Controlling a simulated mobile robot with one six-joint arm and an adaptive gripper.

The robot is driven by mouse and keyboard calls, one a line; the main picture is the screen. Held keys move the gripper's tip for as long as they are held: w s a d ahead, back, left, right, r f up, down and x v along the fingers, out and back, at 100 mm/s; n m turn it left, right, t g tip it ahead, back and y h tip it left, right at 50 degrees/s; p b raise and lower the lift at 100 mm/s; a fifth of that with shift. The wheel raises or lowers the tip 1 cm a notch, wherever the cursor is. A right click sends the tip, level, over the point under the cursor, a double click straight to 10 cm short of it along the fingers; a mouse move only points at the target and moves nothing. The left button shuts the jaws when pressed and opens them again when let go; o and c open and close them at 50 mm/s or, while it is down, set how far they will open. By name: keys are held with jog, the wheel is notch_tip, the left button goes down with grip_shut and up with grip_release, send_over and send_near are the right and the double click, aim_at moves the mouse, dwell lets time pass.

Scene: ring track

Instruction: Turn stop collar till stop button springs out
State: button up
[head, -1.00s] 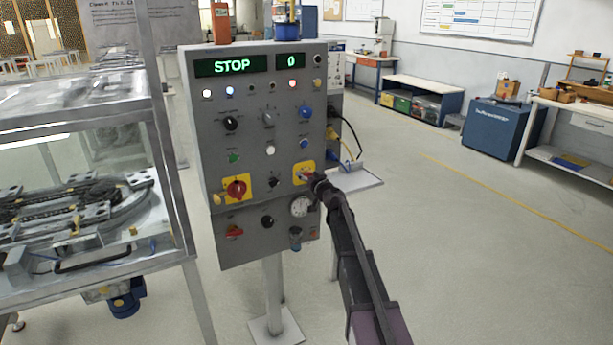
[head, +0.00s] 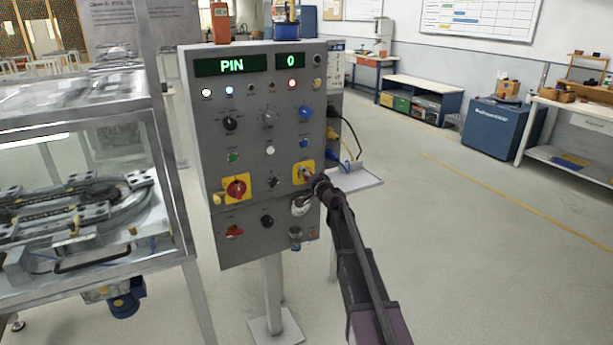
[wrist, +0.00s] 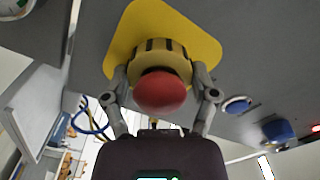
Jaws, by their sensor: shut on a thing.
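The red stop button (wrist: 160,91) is a domed mushroom head in the middle of the wrist view. Its yellow stop collar (wrist: 160,53) with dark grooves sits behind it on a yellow plate (wrist: 118,50). My gripper (wrist: 160,76) has one finger on each side of the collar and is shut on it. In the head view the yellow plate (head: 297,181) is at the lower right of the grey panel (head: 258,120), with my gripper (head: 313,180) in front of it. The button is mostly hidden there. The green display (head: 232,66) reads PIN.
A pale gauge (head: 300,206) is just below my gripper. A small shelf (head: 358,177) and hanging cables are to the right. A glass-sided track cabinet (head: 85,170) stands left. The right floor is clear.

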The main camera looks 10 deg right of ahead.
jog(key=shift+w+m, duration=0.1)
jog(key=shift+m, duration=0.5)
jog(key=o, duration=1)
jog(key=v, duration=1.2)
